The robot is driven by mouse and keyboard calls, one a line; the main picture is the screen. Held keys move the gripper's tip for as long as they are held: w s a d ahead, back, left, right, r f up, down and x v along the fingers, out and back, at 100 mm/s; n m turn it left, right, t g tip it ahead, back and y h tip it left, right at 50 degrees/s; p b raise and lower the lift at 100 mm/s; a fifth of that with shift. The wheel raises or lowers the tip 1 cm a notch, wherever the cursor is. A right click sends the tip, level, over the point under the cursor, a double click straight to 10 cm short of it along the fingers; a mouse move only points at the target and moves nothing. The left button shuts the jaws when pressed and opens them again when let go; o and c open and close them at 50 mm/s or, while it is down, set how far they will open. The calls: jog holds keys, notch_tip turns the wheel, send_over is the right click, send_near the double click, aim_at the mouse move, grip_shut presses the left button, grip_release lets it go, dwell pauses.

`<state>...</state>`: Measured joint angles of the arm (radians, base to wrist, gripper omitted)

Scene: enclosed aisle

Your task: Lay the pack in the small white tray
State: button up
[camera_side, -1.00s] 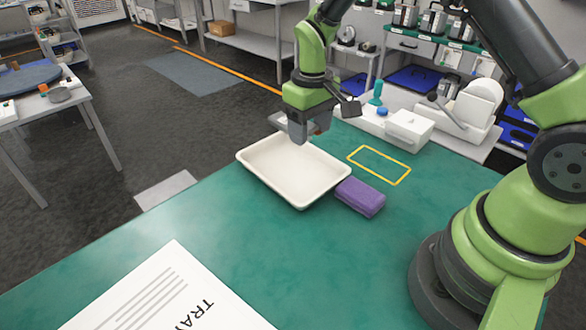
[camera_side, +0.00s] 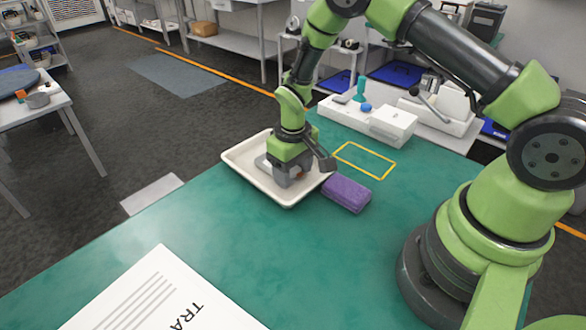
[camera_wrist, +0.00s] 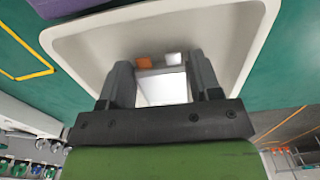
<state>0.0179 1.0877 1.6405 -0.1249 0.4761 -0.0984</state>
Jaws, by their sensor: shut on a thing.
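The small white tray (camera_side: 238,162) lies on the green table, and its inside fills much of the wrist view (camera_wrist: 225,35). My gripper (camera_side: 286,180) points down inside the tray, low over its floor. In the wrist view its two fingers (camera_wrist: 160,72) are shut on the pack (camera_wrist: 165,90), a pale grey-white thing with an orange patch and a small white patch at its far end. In the side view a grey edge of the pack (camera_side: 264,163) shows left of the gripper; the rest is hidden. I cannot tell whether the pack touches the tray floor.
A purple block (camera_side: 346,194) lies close beside the tray's right corner. A yellow outlined rectangle (camera_side: 364,160) is marked on the table behind it. A white fixture with a box (camera_side: 390,124) stands at the back edge. A printed sheet (camera_side: 160,298) lies in front.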

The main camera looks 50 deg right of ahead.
jog(key=shift+f, duration=0.15)
jog(key=o, duration=1)
jog(key=shift+c, duration=0.2)
notch_tip(320, 180, up, 20)
jog(key=s+t, duration=0.2)
jog(key=s, duration=0.1)
jog(key=s+a+r+m+t+y, duration=0.1)
jog(key=s+r+t, duration=0.1)
jog(key=s+r, duration=0.3)
jog(key=s+a+r+m+t+y, duration=0.1)
jog(key=s+r, duration=0.4)
jog(key=s, duration=0.7)
jog(key=shift+a+r+m+t, duration=0.35)
jog(key=shift+a+m+t, duration=0.4)
jog(key=shift+t, duration=0.35)
